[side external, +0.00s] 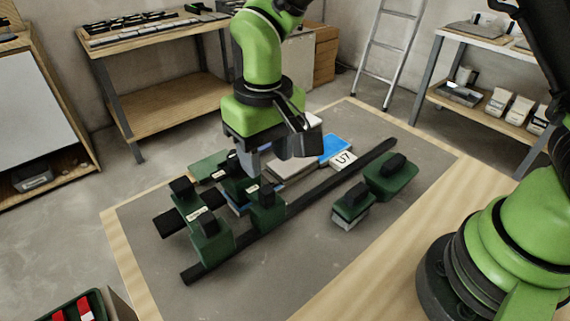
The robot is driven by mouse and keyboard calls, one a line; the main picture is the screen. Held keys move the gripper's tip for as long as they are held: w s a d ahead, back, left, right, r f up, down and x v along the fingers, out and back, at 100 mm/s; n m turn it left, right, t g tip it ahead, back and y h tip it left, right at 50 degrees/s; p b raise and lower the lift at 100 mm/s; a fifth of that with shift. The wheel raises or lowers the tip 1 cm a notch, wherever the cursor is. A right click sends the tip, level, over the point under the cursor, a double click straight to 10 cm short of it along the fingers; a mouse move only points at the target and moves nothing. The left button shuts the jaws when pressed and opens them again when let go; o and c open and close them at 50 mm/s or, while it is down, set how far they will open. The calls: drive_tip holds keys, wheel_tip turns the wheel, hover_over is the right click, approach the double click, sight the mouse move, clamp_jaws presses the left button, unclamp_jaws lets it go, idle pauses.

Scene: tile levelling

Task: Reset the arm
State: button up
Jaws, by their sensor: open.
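My green arm reaches down over the grey mat, and my gripper (262,168) hangs low over the work, near the green blocks. Its jaws are open, though the fingertips are partly hidden by the arm and blocks. Below and left of it several green blocks with black knobs (211,240) stand beside a long black bar (330,184). Pale grey tiles (298,160) lie right of the gripper, with a blue piece (333,147) and a white tag marked U7 (343,160) at their far end.
Two more knobbed green blocks, one nearer (351,204) and one farther (391,177), stand right of the bar. The mat's front area (290,275) is clear. A box with red and white items (78,309) sits bottom left. Shelves and a ladder (388,50) stand behind.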

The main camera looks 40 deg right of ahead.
drive_tip(key=s+d+r+m+t+y, duration=0.1)
drive_tip(key=s+d+r+t, duration=0.1)
drive_tip(key=d+r, duration=0.45)
drive_tip(key=s+d+r+m+t, duration=0.1)
drive_tip(key=s+d+r+t, duration=0.1)
drive_tip(key=s+r, duration=0.3)
drive_tip(key=s+d+r+m+t, duration=0.2)
drive_tip(key=s+d+r+t, duration=0.1)
drive_tip(key=s, duration=0.6)
drive_tip(key=shift+s+d+r+y, duration=0.3)
drive_tip(key=shift+d+r+y, duration=0.1)
drive_tip(key=shift+d+r, duration=0.45)
drive_tip(key=shift+o, duration=0.2)
